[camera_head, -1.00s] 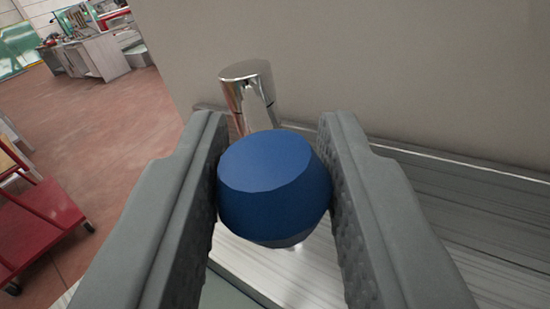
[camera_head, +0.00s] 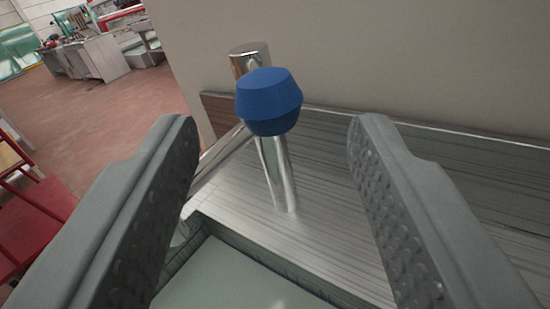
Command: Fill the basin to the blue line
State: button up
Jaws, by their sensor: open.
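A blue faceted knob (camera_head: 269,101) sits on a chrome tap (camera_head: 278,170) that rises from a metal counter. A chrome spout (camera_head: 218,160) runs from the tap down to the left. The basin (camera_head: 235,280) is at the bottom middle, with a pale greenish surface inside it. I cannot tell from here how high any water stands, and no blue line shows. My gripper (camera_head: 268,135) is open and empty. Its fingers stand wide apart on either side of the tap, nearer to the camera, and do not touch the knob.
A beige wall (camera_head: 400,60) stands close behind the tap. The bare metal counter (camera_head: 330,185) stretches to the right. A red cart (camera_head: 30,220) is at the left on the reddish floor, and a workbench (camera_head: 95,58) stands far back left.

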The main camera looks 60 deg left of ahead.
jog(key=v, duration=1.2)
jog(key=s+d+r+m+t+h, duration=0.2)
jog(key=s+d+r+t+h, duration=0.15)
jog(key=s+r, duration=0.35)
jog(key=s+d+r+m+t+h, duration=0.25)
jog(key=s+r+t+h, duration=0.25)
jog(key=s, duration=0.4)
jog(key=s+d+f+m+g+h, duration=0.1)
jog(key=s+f+h, duration=0.1)
jog(key=s, duration=0.9)
jog(key=s+d+f+m+g+h, duration=0.1)
jog(key=s+f, duration=0.4)
jog(key=s, duration=0.5)
jog(key=shift+s+d+f+m+h, duration=0.35)
jog(key=shift+m+h, duration=0.4)
jog(key=shift+h, duration=0.5)
jog(key=shift+a+r+g, duration=0.1)
jog(key=shift+g, duration=0.15)
